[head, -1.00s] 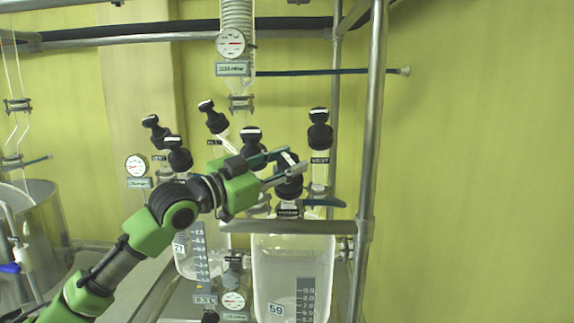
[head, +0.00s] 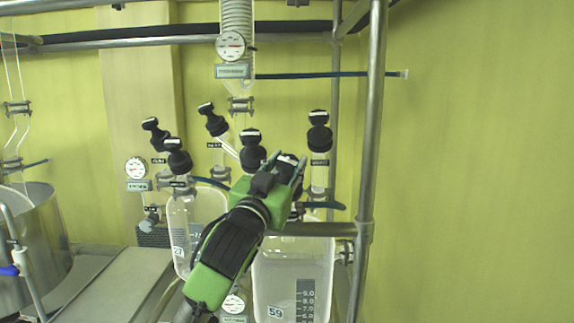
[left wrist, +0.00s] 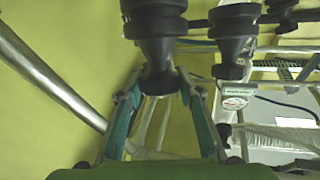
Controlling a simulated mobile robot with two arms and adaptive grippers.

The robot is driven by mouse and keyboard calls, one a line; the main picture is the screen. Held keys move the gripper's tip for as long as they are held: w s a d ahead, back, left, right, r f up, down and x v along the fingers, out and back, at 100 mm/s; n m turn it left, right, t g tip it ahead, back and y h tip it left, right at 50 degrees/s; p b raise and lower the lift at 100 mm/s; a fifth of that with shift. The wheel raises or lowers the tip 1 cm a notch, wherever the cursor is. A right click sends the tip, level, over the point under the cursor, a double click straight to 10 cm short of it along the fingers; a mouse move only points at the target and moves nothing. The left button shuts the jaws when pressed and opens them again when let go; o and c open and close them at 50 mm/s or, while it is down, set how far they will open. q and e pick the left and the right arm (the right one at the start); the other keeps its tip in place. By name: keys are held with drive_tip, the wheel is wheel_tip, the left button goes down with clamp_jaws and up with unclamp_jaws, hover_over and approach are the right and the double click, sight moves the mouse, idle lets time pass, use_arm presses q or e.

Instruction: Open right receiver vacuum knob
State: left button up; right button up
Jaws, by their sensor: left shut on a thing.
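The right receiver (head: 275,285) is a clear glass vessel marked 59, with a level scale. Its black vacuum knob (head: 288,158) has a white mark on top and stands in front of the vessel's other knobs. My left gripper (head: 284,166) is shut on this knob, one finger on each side, with the arm coming up from below. In the left wrist view a black knob (left wrist: 159,83) sits between the gripper's fingers (left wrist: 160,92). The gripper body hides the knob's lower part and label in the head view. My right gripper is not in view.
Black knobs stand close by: one behind left (head: 252,150), the vent knob (head: 319,133) to the right, others (head: 177,157) on the left receiver (head: 195,205). A steel upright pole (head: 372,150) and horizontal bar (head: 310,229) border the right receiver. The right side is open wall.

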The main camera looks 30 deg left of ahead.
sight(284, 170)
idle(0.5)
use_arm(q)
drive_tip(key=o, duration=1.1)
drive_tip(key=shift+f, duration=0.1)
drive_tip(key=v, duration=0.7)
drive_tip(key=shift+s+d, duration=0.2)
